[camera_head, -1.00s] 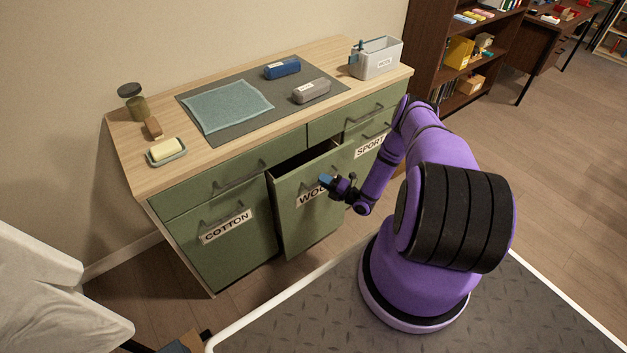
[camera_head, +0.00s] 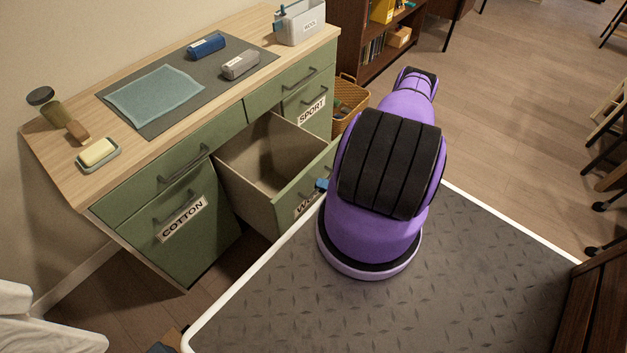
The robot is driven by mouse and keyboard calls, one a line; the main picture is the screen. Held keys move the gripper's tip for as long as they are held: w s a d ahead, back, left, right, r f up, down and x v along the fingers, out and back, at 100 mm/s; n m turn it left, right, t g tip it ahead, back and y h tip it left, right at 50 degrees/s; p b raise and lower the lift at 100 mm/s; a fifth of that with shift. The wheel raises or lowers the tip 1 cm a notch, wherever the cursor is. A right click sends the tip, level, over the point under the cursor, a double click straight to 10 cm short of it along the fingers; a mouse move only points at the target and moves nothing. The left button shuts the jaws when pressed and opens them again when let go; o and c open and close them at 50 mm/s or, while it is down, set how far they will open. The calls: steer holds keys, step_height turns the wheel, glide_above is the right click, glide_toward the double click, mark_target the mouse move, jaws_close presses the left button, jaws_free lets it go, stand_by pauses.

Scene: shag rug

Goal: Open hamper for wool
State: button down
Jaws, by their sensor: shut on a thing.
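The green wool hamper (camera_head: 287,205) stands pulled well out of the cabinet, between the COTTON front and the SPORT front. Its pale inside (camera_head: 240,170) is visible from above, and the part I can see looks empty. Its label (camera_head: 304,206) is partly hidden by my purple arm. A blue fingertip of my gripper (camera_head: 322,185) shows at the hamper's front, by the handle. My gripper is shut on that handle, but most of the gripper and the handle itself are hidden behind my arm.
The COTTON hamper (camera_head: 170,245) and the drawers above are shut. A wicker basket (camera_head: 350,90) stands right of the cabinet. My base is close to the hamper front.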

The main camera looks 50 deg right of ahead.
steer(key=shift+s, duration=0.2)
steer(key=c, duration=1.2)
jaws_free()
steer(key=v, duration=1)
steer(key=shift+s+d+f, duration=0.1)
steer(key=shift+s+d, duration=0.1)
steer(key=shift+s, duration=0.15)
